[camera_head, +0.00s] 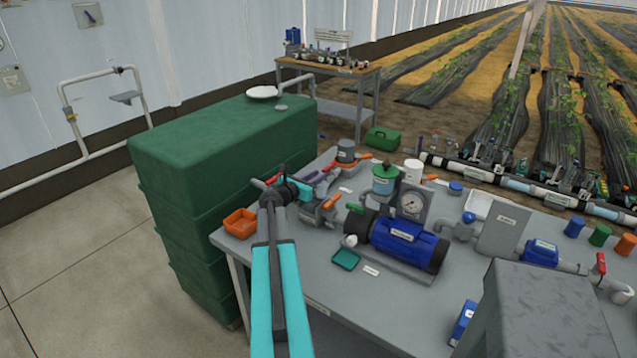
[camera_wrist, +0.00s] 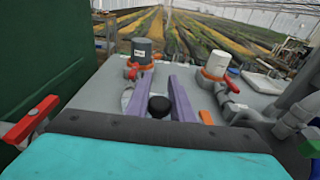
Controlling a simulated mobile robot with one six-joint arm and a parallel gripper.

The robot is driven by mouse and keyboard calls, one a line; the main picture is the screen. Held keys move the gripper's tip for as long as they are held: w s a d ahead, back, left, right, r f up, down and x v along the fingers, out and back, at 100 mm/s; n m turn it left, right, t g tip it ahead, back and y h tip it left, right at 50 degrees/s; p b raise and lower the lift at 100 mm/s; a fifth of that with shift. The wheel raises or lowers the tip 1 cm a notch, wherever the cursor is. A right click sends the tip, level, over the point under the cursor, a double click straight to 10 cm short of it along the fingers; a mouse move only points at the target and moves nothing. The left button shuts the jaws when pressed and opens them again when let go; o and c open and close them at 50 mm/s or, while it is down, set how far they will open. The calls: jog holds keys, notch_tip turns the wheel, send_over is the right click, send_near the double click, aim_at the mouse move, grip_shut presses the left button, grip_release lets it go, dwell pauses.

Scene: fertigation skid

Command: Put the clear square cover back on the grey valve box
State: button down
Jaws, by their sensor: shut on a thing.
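My gripper (camera_head: 318,178) is low over the left part of the grey bench. In the wrist view its two purple fingers (camera_wrist: 159,82) point away over the bench, with a dark round knob (camera_wrist: 158,108) between them. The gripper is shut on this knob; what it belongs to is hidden. I cannot make out the clear square cover for certain. A grey box (camera_head: 503,232) with a label stands in the pipe line on the right of the bench; I cannot tell whether it is the valve box. A pale flat square (camera_head: 490,205) lies behind it and shows in the wrist view (camera_wrist: 262,83).
A tall green tank (camera_head: 215,140) stands close to my gripper's left. An orange tray (camera_head: 240,222), a blue pump (camera_head: 405,240), a gauge (camera_head: 411,204) and red-handled valves crowd the bench. A large grey block (camera_head: 540,310) is at front right. Bare bench shows at front centre.

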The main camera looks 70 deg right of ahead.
jog(key=shift+d, duration=0.4)
jog(key=shift+f+p, duration=0.7)
jog(key=shift+f, duration=1.1)
jog(key=shift+f+b, duration=0.4)
jog(key=shift+f, duration=0.05)
jog(key=c, duration=1.5)
grip_release()
jog(key=shift+c, duration=0.2)
jog(key=shift+r, duration=0.1)
